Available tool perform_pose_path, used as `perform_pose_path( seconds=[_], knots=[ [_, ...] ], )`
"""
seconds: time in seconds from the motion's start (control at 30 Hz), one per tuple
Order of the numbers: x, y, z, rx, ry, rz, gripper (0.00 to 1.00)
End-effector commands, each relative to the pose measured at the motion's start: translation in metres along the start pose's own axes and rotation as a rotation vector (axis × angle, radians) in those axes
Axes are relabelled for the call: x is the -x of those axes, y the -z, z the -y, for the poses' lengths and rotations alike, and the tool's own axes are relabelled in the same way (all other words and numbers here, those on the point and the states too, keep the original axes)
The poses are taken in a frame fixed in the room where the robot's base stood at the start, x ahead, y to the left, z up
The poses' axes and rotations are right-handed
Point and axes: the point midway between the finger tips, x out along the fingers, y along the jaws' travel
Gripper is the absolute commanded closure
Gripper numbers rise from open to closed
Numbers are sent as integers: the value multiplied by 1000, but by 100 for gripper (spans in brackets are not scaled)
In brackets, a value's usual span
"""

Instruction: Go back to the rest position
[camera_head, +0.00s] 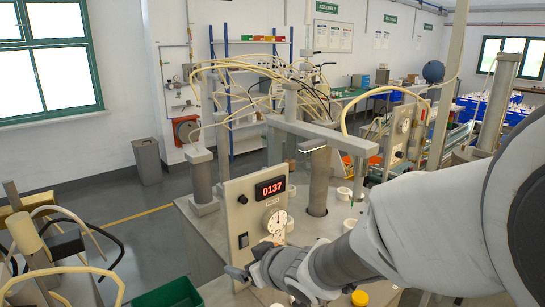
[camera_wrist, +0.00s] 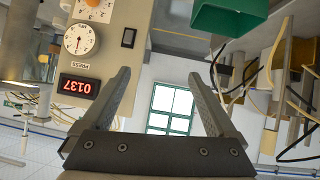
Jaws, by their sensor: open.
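My gripper (camera_head: 252,258) is at the end of my arm, low in front of the press control panel (camera_head: 238,215) in the head view. In the wrist view my gripper (camera_wrist: 160,78) has its two fingers spread wide apart, with nothing between them. The panel carries a red display (camera_head: 270,187) reading 0137, a round dial (camera_head: 275,220) and a dark switch (camera_head: 243,240). The wrist view shows this panel (camera_wrist: 112,60) upside down at the left, beside one finger; whether they touch cannot be told. My forearm hides part of the table.
The grey worktable (camera_head: 205,235) holds posts, cables and white rings. A yellow round thing (camera_head: 360,297) is near my forearm. A green bin (camera_head: 168,292) is at the bottom, also in the wrist view (camera_wrist: 228,15). Cabled equipment (camera_head: 35,240) stands left. Open floor (camera_head: 130,205) lies between.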

Motion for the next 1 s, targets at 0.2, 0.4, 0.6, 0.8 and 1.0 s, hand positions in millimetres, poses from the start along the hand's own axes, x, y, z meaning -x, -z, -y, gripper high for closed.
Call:
perform_pose_path(
  seconds=[0.2,0.4,0.6,0.8,1.0],
  knots=[
    [72,-9,-70,-119,-245,122,7],
    [143,-34,-97,-260,-381,253,7],
    [210,-64,-88,-413,-434,378,7],
    [256,-86,-60,-528,-417,471,7],
    [274,-95,-42,-575,-391,512,7]
  ],
)
